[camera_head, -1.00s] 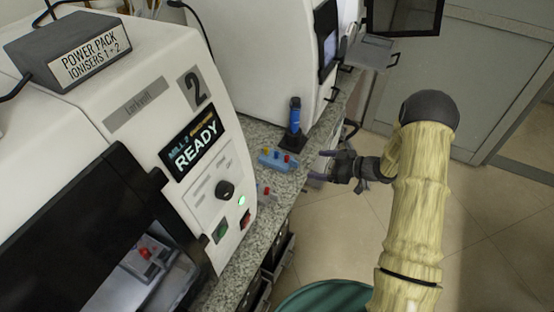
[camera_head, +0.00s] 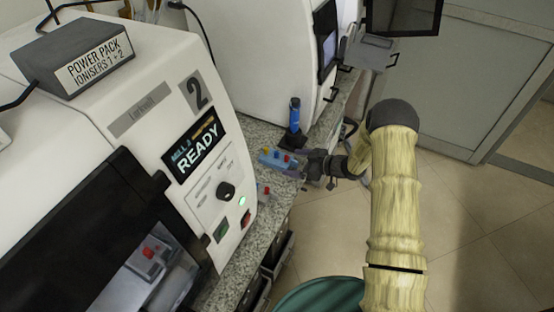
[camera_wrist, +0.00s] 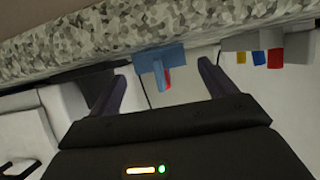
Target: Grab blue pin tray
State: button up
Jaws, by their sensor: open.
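The blue pin tray (camera_head: 268,161) lies on the speckled counter beside the black stand, with a yellow pin and red pins showing on it. In the wrist view the blue tray (camera_wrist: 150,54) appears ahead, between the directions of my two fingers, with a red pin on it. My gripper (camera_head: 298,160) is at the tray's right end in the head view, its fingers partly overlapping the tray's edge. In the wrist view my gripper (camera_wrist: 161,72) has its fingers spread apart, with nothing clamped. Whether a finger touches the tray, I cannot tell.
A grey tray (camera_wrist: 240,42) with yellow, blue and red pins sits nearby on the counter (camera_head: 238,262). A blue device on a black stand (camera_head: 294,120) rises just behind the blue tray. A white machine marked 2 (camera_head: 150,85) stands left. Open floor (camera_head: 460,230) lies right.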

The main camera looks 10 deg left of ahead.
aim_at(290, 161)
jog(key=x, duration=0.4)
jog(key=shift+a+p, duration=0.1)
jog(key=shift+p, duration=0.25)
jog(key=shift+s, duration=0.1)
jog(key=c, duration=1.1)
jog(key=shift+r, duration=0.2)
jog(key=shift+c, duration=0.2)
notch_tip(290, 161, up, 10)
jog(key=shift+f+b, duration=0.15)
jog(key=shift+b, duration=0.4)
